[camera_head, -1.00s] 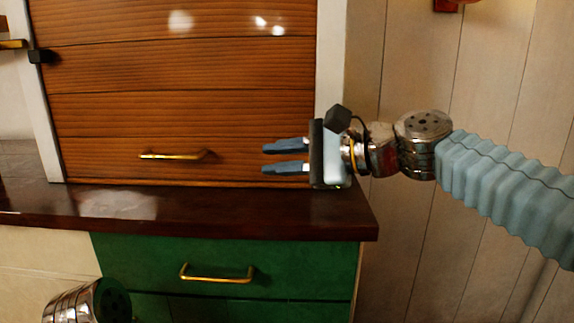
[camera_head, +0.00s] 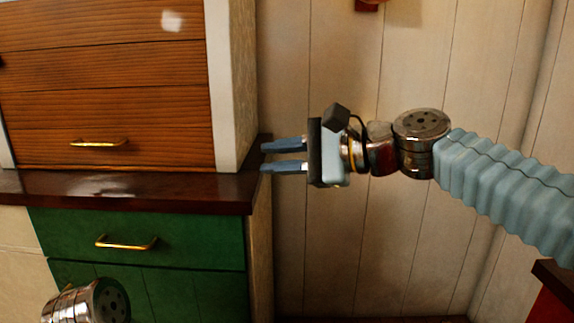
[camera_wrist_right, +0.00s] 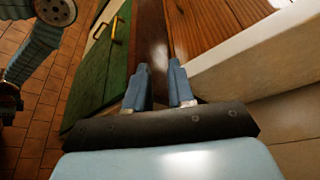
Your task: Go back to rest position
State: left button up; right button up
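My right gripper (camera_head: 284,156) is level in the head view, with its two blue fingers pointing left. The fingers are apart with nothing between them. In that view their tips overlap the right end of the dark wooden counter (camera_head: 180,190). In the right wrist view the gripper (camera_wrist_right: 160,85) shows the same two fingers apart and empty, pointing toward the counter (camera_wrist_right: 150,30). A metal joint of my left arm shows at the lower left of the head view. The left gripper is out of view.
A wooden slatted cabinet (camera_head: 110,100) with a brass handle (camera_head: 99,143) stands on the counter. Below is a green drawer (camera_head: 190,238) with a brass handle (camera_head: 127,243). A pale panelled wall (camera_head: 330,240) lies right. A red-sided unit (camera_head: 550,305) shows at the lower right. The tiled floor (camera_wrist_right: 40,110) looks clear.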

jog(key=w+d+f+h, duration=0.15)
jog(key=w+f, duration=0.25)
jog(key=f, duration=0.6)
jog(key=w+d+f+h, duration=0.1)
jog(key=w+f+h, duration=0.3)
jog(key=f, duration=0.6)
jog(key=d+f+h, duration=0.2)
jog(key=d+f, duration=0.1)
jog(key=f, duration=1.6)
jog(key=s+d+f+n+g+h, duration=0.1)
jog(key=s+d+f+n, duration=0.2)
jog(key=f, duration=0.7)
jog(key=s+d+f+n+g+h, duration=0.1)
jog(key=s+d+f+g, duration=0.1)
jog(key=s+f, duration=0.6)
jog(key=s+d+f+n+g, duration=0.1)
jog(key=s+f+n, duration=0.3)
jog(key=s+f, duration=0.8)
jog(key=shift+s+d+n+g+h, duration=0.45)
jog(key=shift+s+d, duration=0.25)
jog(key=shift+s, duration=0.1)
jog(key=shift+w+f, duration=0.1)
